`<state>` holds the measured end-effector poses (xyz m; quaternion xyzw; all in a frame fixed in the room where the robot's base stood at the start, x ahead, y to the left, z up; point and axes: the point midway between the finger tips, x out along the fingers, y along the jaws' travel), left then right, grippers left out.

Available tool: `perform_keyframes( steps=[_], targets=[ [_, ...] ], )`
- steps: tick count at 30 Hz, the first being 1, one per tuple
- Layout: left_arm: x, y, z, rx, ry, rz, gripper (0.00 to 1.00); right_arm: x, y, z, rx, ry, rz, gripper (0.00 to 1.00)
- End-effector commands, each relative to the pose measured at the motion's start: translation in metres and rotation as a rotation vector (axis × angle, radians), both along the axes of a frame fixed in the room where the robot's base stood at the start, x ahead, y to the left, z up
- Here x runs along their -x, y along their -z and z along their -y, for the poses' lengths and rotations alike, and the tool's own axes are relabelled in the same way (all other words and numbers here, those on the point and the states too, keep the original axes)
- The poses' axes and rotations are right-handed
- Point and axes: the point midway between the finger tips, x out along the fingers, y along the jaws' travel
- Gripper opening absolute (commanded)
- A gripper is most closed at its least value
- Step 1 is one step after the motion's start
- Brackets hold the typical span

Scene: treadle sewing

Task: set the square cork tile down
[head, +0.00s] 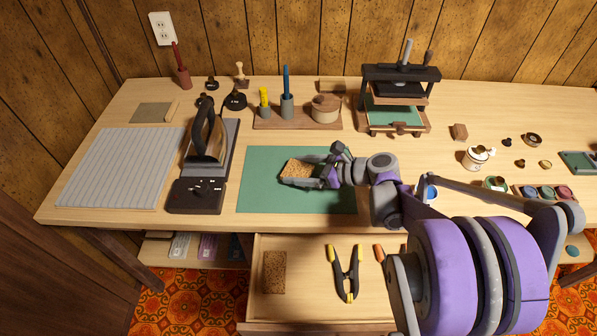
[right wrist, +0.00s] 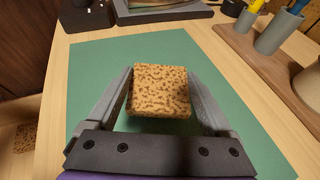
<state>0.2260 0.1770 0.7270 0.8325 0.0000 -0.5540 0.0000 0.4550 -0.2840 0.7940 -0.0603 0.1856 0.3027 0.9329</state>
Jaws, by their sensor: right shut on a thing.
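The square cork tile (head: 299,170) is speckled brown and is held over the green mat (head: 262,195). In the right wrist view the tile (right wrist: 160,90) sits between the two fingers of my right gripper (right wrist: 160,98), which is shut on it. The tile looks level over the mat (right wrist: 88,80); I cannot tell whether its underside touches the mat. My right gripper (head: 312,176) reaches in from the right in the head view. My left gripper is not in view.
An iron (head: 207,140) on its stand is left of the mat. A wooden holder (head: 297,118) with tools and a press (head: 398,100) stand behind. The mat around the tile is clear.

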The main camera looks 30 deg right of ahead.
Motion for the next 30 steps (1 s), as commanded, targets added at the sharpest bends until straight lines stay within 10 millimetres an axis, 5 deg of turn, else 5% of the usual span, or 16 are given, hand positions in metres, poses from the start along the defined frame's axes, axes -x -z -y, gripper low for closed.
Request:
perform_keyframes(
  steps=[12,13,15,25,30],
  targets=[
    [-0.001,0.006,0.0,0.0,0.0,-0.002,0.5,0.0,0.01,0.0,0.0,0.0,0.0,0.33],
    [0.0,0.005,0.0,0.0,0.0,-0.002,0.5,0.0,0.01,0.0,0.0,0.0,0.0,0.89],
    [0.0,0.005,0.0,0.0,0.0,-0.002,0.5,0.0,0.009,0.0,0.0,0.0,0.0,1.0],
    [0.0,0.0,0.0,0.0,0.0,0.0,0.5,0.001,0.003,0.001,0.0,0.001,0.0,1.0],
    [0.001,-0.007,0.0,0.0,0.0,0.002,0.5,0.022,-0.008,0.017,0.0,0.004,0.0,1.0]
  ],
)
